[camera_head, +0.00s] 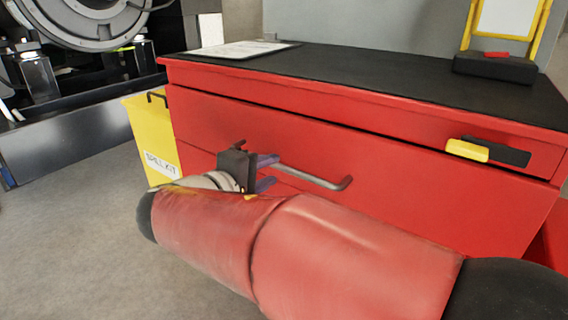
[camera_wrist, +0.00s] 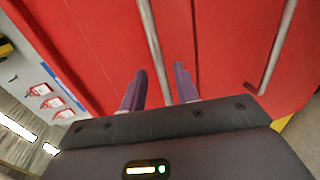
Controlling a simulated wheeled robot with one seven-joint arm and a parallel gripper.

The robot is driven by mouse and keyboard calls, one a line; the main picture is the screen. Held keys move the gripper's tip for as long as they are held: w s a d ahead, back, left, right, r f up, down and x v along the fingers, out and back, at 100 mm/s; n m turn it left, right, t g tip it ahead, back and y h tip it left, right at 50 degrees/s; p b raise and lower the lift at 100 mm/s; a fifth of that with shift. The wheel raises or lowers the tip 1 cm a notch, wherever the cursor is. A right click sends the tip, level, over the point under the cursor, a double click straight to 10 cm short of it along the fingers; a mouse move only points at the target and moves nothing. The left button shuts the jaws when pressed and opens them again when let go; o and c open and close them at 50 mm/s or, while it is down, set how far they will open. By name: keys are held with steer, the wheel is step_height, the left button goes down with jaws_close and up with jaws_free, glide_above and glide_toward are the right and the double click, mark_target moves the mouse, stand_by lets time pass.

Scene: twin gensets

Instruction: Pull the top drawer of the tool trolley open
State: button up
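The red tool trolley (camera_head: 400,185) fills the middle and right of the head view, under a black top (camera_head: 390,80). A grey bar handle (camera_head: 312,177) with a bent right end is on its front, below a long seam. My gripper (camera_head: 266,172) is at the handle's left part, its two purple fingers apart. In the wrist view a grey bar (camera_wrist: 153,45) runs between the spread fingers (camera_wrist: 159,87), with gaps showing on both sides. A second bar handle (camera_wrist: 278,45) lies to the right there.
A yellow spill kit bin (camera_head: 150,140) stands against the trolley's left side. A yellow and black piece (camera_head: 468,150) is on the front at right. A paper sheet (camera_head: 228,50) and a yellow-framed stand (camera_head: 495,68) are on top. Floor (camera_head: 70,220) is clear at left.

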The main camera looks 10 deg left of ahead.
mark_target(277, 167)
steer(key=shift+x, duration=2.15)
jaws_close()
